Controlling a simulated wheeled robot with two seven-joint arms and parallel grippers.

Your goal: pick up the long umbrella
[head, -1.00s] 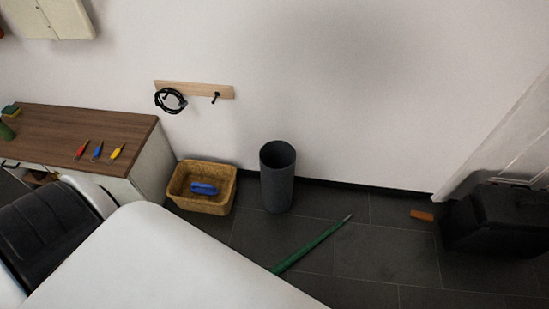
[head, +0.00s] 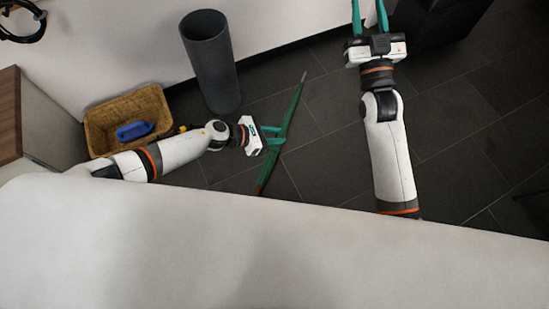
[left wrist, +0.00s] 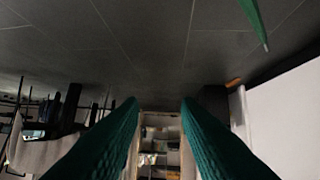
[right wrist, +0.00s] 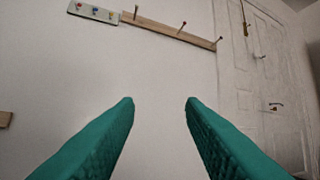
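The long green umbrella (head: 290,108) lies slantwise on the dark floor, its thin tip pointing up the head picture. Its brownish lower end (head: 262,183) meets the edge of the white surface that hides what lies beyond. My left gripper (head: 279,135) is open and overlaps the umbrella's middle in the head view. In the left wrist view the umbrella (left wrist: 254,22) shows at the upper right, outside the open fingers (left wrist: 160,101), with nothing between them. My right gripper (head: 368,10) is open and empty, far from the umbrella; its fingers (right wrist: 160,101) face the wall.
A dark grey bin (head: 211,65) stands by the wall. Left of it is a wicker basket (head: 101,125) with a blue item (head: 134,131). A wooden-topped cabinet (head: 38,125) is at the left. A white surface (head: 270,260) fills the front. Floor between the arms is mostly clear.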

